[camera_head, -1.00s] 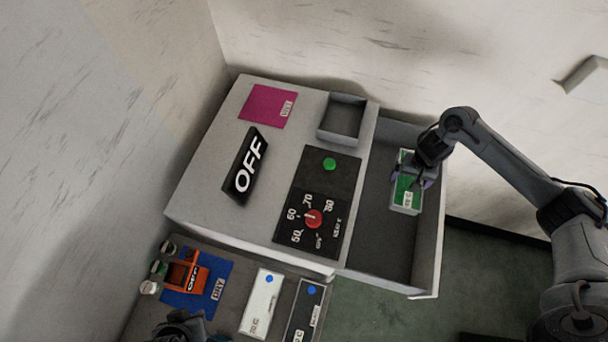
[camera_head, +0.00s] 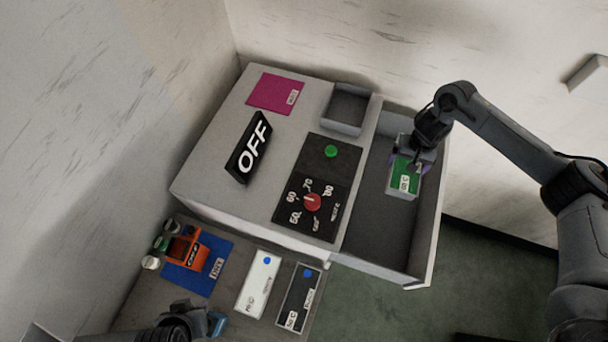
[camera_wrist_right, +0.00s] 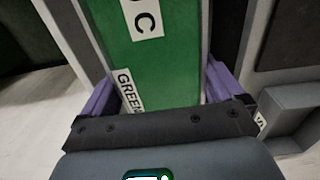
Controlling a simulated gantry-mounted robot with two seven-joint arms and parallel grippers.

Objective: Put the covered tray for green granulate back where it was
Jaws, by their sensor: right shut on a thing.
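The covered tray for green granulate (camera_head: 404,181) is a pale box with a green top and a white label. It is over or inside the open grey drawer (camera_head: 372,232), near its right wall; I cannot tell whether it touches the floor. My right gripper (camera_head: 413,163) is shut on its far end. In the right wrist view the green lid (camera_wrist_right: 160,70) with its "GREEN" label lies between the purple fingers of the right gripper (camera_wrist_right: 163,92). My left gripper (camera_head: 208,323) is partly visible at the bottom edge; its fingers are unclear.
The machine top holds an OFF sign (camera_head: 249,148), a magenta mat (camera_head: 272,92), a dial panel (camera_head: 315,195) and a small empty tray (camera_head: 346,108). The lower table has a blue mat (camera_head: 195,278), a white box (camera_head: 258,285) and a black box (camera_head: 298,298). The drawer's near part is empty.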

